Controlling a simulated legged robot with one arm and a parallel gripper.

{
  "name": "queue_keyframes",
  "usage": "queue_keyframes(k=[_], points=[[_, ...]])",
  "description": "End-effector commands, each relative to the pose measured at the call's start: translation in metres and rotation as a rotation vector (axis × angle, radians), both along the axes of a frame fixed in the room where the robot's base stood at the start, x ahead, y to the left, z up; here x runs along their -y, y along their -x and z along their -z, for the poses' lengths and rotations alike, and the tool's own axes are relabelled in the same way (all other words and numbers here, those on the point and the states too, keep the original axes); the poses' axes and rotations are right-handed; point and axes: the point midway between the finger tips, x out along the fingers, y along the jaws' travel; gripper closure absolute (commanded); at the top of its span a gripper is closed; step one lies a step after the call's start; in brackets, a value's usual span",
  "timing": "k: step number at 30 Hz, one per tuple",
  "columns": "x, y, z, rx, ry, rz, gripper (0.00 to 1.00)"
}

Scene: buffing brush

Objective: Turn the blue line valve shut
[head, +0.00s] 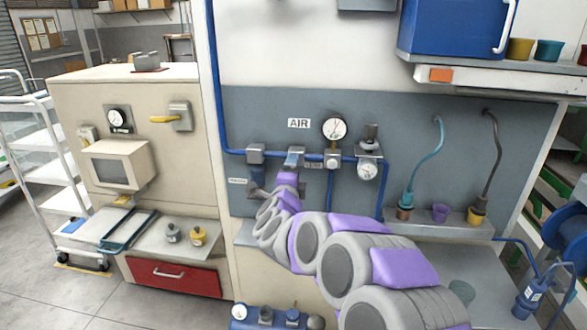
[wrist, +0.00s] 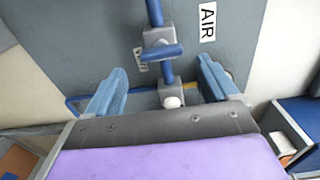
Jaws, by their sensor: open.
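The blue line valve, with a grey body and blue lever (head: 294,156), sits on the blue pipe (head: 235,151) on the grey wall panel, below the AIR sign. In the wrist view the lever (wrist: 163,53) looks roughly crosswise to the pipe (wrist: 154,12). My gripper (wrist: 162,86) is open, with one blue finger on each side of the picture. The lever appears between and just beyond the fingertips; I see no contact. In the head view my arm hides most of the gripper, below the valve.
A pressure gauge (head: 335,129) and a regulator (head: 369,150) are right of the valve. A white round part (wrist: 172,102) shows between the fingers in the wrist view. A shelf (head: 450,227) with small cups and hanging hoses is at right. A beige cabinet (head: 75,115) stands at left.

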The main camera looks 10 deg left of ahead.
Motion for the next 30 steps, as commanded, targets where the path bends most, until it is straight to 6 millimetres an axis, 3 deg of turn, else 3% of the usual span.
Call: queue_keyframes(k=[18,24,30], points=[[-0.006,0.099,0.000,-0.004,-0.001,-0.006,0.13],[-0.006,0.118,0.003,-0.007,0.001,-0.002,0.13],[-0.006,0.123,0.003,-0.006,0.001,-0.002,0.13]])
